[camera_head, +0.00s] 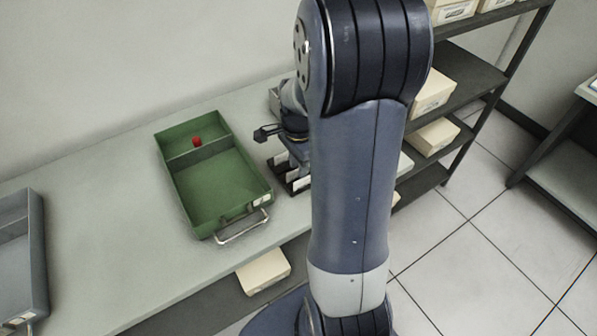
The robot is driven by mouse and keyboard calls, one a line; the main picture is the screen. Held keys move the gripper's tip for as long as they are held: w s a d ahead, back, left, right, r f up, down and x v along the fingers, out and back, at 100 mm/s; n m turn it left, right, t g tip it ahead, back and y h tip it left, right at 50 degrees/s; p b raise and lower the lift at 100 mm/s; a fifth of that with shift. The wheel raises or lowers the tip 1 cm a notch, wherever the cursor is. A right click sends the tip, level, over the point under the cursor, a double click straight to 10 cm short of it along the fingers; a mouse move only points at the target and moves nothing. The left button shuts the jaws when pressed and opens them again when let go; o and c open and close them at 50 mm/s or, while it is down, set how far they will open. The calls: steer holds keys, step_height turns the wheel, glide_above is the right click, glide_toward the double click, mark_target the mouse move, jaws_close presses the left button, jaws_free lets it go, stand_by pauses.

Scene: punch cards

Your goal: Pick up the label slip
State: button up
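My gripper (290,172) is low over the table (120,225), just right of the green tray. My upper arm hides much of it. Pale patches show at its fingertips, and I cannot tell whether they are finger pads or a slip. I cannot make out whether the fingers are apart or closed. A small white label (262,200) sits on the front wall of the green tray (215,190), above its wire handle. No loose label slip can be clearly picked out.
A red object (197,142) lies in the tray's small back compartment; the large compartment looks empty. A grey tray (38,265) stands at the left edge. A dark shelf rack (468,72) with cream boxes stands right. Table between the trays is clear.

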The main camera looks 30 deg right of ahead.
steer(key=shift+a, duration=0.1)
jaws_close()
stand_by(0.6)
